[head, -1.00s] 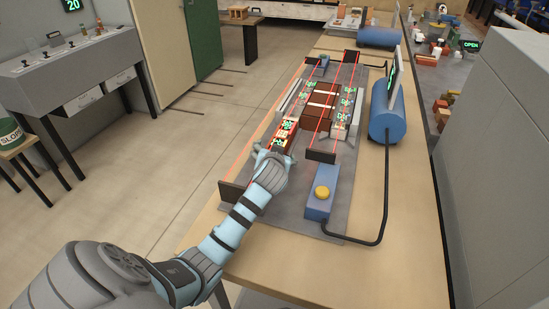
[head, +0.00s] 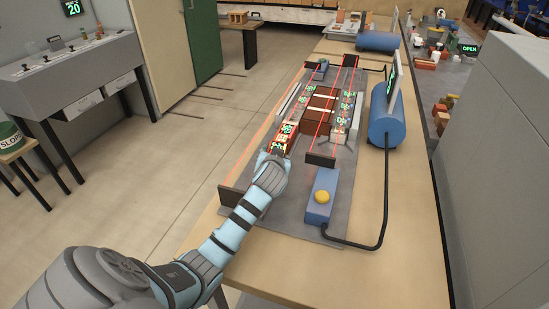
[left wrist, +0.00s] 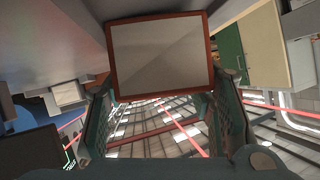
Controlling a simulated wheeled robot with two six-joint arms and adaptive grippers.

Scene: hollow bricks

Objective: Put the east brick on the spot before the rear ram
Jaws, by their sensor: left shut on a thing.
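My left gripper (head: 273,156) is over the near left of the grey work plate (head: 340,190), shut on a red-brown brick (head: 281,142). In the left wrist view the brick (left wrist: 112,60) is a red-brown rim around a flat grey-beige area, between the two fingers of my gripper (left wrist: 166,125). I cannot tell whether it touches the plate. Dark brown blocks (head: 321,100) with pale bands stand mid-plate. Black upright plates stand at the near middle (head: 320,160), near left (head: 230,199) and far end (head: 350,61); I cannot tell which belongs to the rear ram. My right gripper is not seen.
A blue box with a yellow button (head: 323,197) stands at the plate's near right. A blue tank (head: 387,115) with a black hose is right of the plate, and another blue tank (head: 377,42) is farther back. Red lines and green lit labels cover the plate. The table's near end is clear.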

